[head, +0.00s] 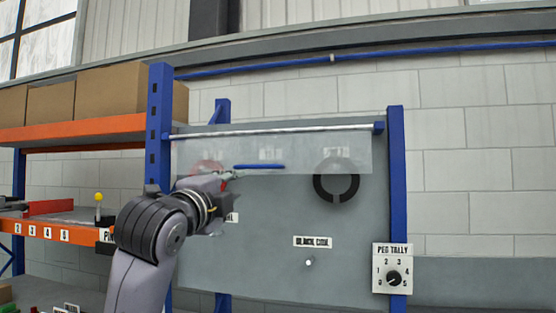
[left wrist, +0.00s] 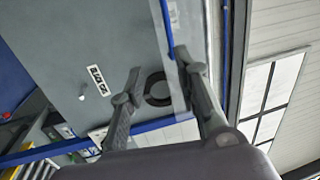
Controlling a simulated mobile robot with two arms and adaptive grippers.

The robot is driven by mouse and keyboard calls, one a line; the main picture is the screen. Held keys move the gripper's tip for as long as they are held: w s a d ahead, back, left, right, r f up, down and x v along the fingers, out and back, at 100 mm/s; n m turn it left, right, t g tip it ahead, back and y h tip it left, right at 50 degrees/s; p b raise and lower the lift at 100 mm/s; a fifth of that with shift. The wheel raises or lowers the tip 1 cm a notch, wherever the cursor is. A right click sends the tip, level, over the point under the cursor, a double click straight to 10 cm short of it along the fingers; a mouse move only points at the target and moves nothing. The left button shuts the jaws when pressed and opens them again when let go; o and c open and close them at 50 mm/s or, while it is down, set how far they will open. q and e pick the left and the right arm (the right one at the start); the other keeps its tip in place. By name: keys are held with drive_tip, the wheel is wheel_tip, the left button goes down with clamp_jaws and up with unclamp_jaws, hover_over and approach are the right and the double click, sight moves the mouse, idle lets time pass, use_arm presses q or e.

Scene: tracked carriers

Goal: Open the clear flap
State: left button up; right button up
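The clear flap (head: 310,148) hangs from a rod across the top of a grey board, with a blue handle (head: 259,167) near its lower edge. Through it I see a red round thing (head: 207,168) and the upper part of a black ring (head: 336,190). My left gripper (head: 230,175) is at the left end of the handle, near the flap's lower edge. In the left wrist view its fingers (left wrist: 158,62) are apart, and a blue strip (left wrist: 164,22), likely the handle, reaches toward the gap. I cannot tell whether they touch. My right gripper is out of view.
Blue posts (head: 397,200) frame the grey board (head: 270,265). A "PEG TALLY" dial (head: 393,277) is on the right post. A small peg (head: 308,262) sits below the "BLACK COIL" label (head: 313,242). An orange shelf (head: 80,132) with cardboard boxes (head: 105,88) stands at left.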

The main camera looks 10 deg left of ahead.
use_arm(q)
drive_tip(key=r, duration=0.1)
drive_tip(key=p, duration=0.4)
approach(255, 167)
drive_tip(key=w+p, duration=0.1)
drive_tip(key=w, duration=0.2)
drive_tip(key=w+r+p, duration=0.1)
drive_tip(key=w+p, duration=0.1)
drive_tip(key=w, duration=0.1)
drive_tip(key=w+r+p, duration=0.1)
drive_tip(key=w+p, duration=0.1)
drive_tip(key=w, duration=0.1)
drive_tip(key=shift+w+d, duration=0.1)
drive_tip(key=shift+w, duration=0.05)
drive_tip(key=shift+w+f, duration=0.1)
drive_tip(key=shift+w, duration=0.5)
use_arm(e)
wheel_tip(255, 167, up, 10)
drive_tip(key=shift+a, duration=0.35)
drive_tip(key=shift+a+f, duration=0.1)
